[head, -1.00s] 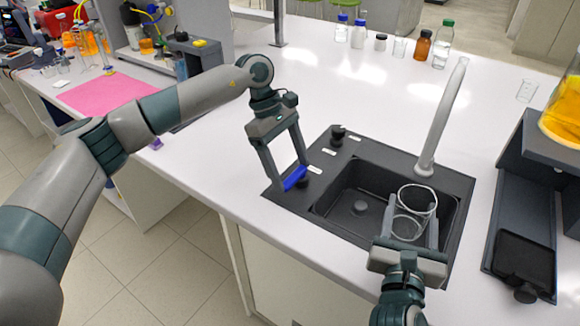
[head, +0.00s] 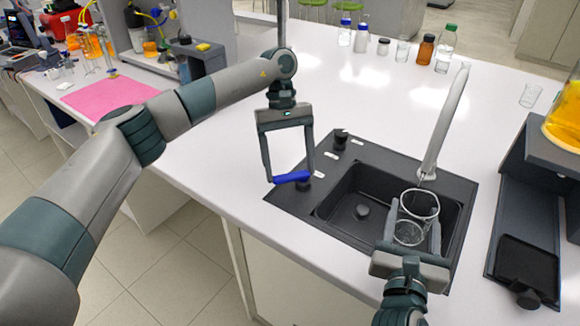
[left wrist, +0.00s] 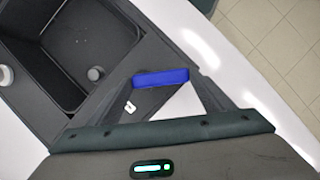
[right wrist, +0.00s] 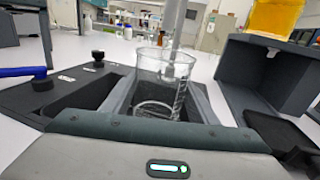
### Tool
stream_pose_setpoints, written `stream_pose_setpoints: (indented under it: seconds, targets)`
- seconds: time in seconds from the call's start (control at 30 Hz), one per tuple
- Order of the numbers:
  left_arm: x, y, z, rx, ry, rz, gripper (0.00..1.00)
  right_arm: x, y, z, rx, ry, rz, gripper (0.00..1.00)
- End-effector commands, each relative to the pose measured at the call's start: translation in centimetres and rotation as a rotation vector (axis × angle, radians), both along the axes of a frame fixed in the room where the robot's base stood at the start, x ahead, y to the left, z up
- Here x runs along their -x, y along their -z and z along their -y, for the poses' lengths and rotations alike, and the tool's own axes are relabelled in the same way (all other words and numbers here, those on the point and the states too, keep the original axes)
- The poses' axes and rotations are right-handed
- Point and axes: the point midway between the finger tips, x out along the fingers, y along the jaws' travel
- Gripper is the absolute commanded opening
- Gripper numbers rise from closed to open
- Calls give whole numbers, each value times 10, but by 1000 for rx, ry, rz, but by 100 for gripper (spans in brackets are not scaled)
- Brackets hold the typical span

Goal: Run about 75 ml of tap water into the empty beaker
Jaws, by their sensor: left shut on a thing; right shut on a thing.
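The clear glass beaker (head: 419,206) is upright over the right part of the sink basin, below the grey spout (head: 446,125). My right gripper (head: 413,224) is shut on the beaker from both sides. The beaker also shows in the right wrist view (right wrist: 163,85), with a ring low in it; I cannot tell whether this is water or its base. My left gripper (head: 291,177) is shut on the blue tap lever (head: 292,177) at the sink's left edge. The lever also shows in the left wrist view (left wrist: 161,77). A stream from the spout cannot be made out clearly.
The dark sink (head: 340,212) is set into the white bench. A black knob (head: 341,136) stands behind the blue lever. A dark stand with an orange flask (head: 567,110) is at the right. Several bottles stand at the back. The bench between is clear.

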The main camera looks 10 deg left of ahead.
Motion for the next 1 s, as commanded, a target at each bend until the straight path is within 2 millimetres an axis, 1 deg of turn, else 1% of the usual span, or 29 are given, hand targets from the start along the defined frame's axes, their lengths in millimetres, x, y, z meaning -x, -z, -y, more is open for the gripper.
stream_pose_setpoints:
  seconds: [0.13,0.27,0.67,0.7,0.77,1.0]
  targets:
    - [-3,-1,1,1,64,3,34,0,0,0,0,0,1,30]
    - [-4,-1,0,2,92,2,34,0,0,0,0,0,1,30]
    - [-4,-1,0,1,102,2,34,0,0,0,0,0,1,30]
    - [-4,-1,0,1,102,2,79,0,0,0,0,0,1,30]
    - [-4,-1,0,1,102,2,93,0,0,0,0,0,1,30]
    - [-4,-1,0,1,101,0,93,0,0,0,0,0,1,30]
